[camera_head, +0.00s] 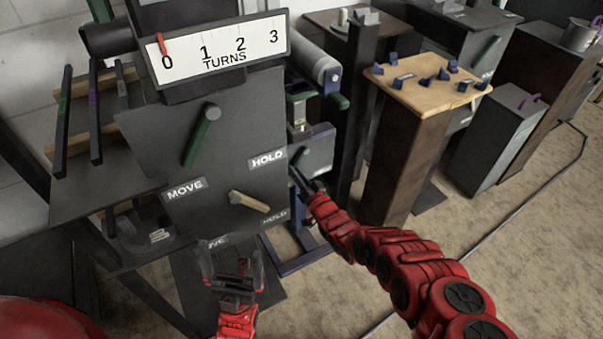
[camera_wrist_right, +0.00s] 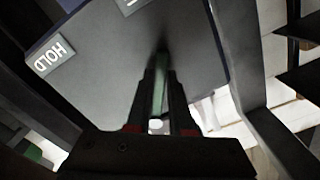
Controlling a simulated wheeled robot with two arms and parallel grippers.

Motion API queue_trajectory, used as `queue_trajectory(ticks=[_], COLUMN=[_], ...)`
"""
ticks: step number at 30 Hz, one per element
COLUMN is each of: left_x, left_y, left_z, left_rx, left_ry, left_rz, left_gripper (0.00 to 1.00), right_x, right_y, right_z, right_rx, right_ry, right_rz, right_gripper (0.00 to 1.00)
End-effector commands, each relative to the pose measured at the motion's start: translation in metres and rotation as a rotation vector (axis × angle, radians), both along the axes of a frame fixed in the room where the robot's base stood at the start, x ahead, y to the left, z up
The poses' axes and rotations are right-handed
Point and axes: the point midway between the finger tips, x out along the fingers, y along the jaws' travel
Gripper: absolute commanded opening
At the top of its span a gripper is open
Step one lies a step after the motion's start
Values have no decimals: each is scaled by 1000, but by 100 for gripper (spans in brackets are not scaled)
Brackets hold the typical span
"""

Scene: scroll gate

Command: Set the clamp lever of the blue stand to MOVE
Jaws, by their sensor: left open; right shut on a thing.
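The blue stand (camera_head: 318,143) is behind and right of the large grey front panel in the head view. Its grey plate (camera_wrist_right: 195,40), with a blue edge, fills much of the right wrist view. A HOLD label (camera_wrist_right: 54,55) is at the plate's left, and another label is cut off at the top. My left gripper (camera_head: 234,268) is open and empty below the front panel.
The front panel (camera_head: 235,125) bears a green lever (camera_head: 202,135), a tan lever (camera_head: 249,202), and MOVE and HOLD labels. Above it, a TURNS scale (camera_head: 222,50) has its red pointer near 0. A wooden-topped pedestal (camera_head: 405,150) stands right of the blue stand. Floor is open at lower right.

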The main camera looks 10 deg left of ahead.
Motion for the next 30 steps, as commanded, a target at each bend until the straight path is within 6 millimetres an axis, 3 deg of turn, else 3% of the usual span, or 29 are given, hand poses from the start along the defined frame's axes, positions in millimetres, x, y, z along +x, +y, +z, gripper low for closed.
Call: queue_trajectory(ticks=[17, 18, 22, 23, 30], left_x=[0, 0, 0, 0, 0], left_y=[0, 0, 0, 0, 0], left_z=[0, 0, 0, 0, 0], left_rx=[-1, -1, -1, -1, -1], left_ry=[1, 1, 1, 1, 1], left_rz=[0, 0, 0, 0, 0], left_gripper=[100, 100, 100, 100, 100], right_x=[-1, -1, -1, -1, -1], right_y=[3, 3, 3, 3, 2], right_z=[3, 3, 2, 2, 2], right_rx=[31, 31, 30, 30, 29], right_ry=[19, 19, 19, 19, 19], right_rz=[-1, -1, 0, 0, -1], right_gripper=[0, 23, 46, 50, 50])
